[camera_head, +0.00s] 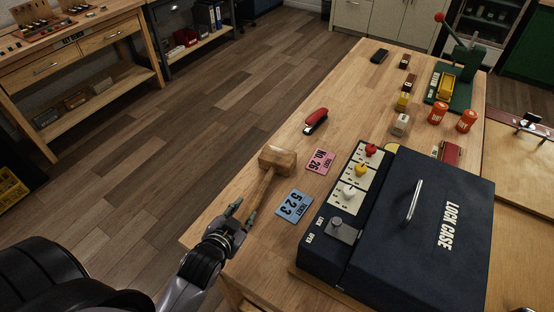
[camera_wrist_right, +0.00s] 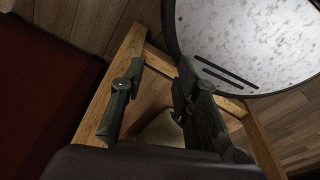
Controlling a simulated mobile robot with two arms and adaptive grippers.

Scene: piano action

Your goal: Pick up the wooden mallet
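The wooden mallet (camera_head: 277,160) lies on the workbench (camera_head: 235,262) near its left edge in the head view. Its block head is at the far end and its handle (camera_head: 264,187) runs back towards my left gripper (camera_head: 241,211). My left gripper is open, with its fingers apart at the handle's near end. The right finger overlaps the end of the handle in this view; I cannot tell whether they touch. My right gripper (camera_wrist_right: 158,108) shows in the right wrist view, open with nothing between its fingertips. The mallet is not visible there.
Close to the mallet lie a pink ticket (camera_head: 320,161) and a blue ticket (camera_head: 294,206). A red stapler-like object (camera_head: 316,121) lies beyond them. The large dark lock case (camera_head: 440,185) fills the right side. The right wrist view shows a wooden frame (camera_wrist_right: 101,98) and a round speckled surface (camera_wrist_right: 250,40).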

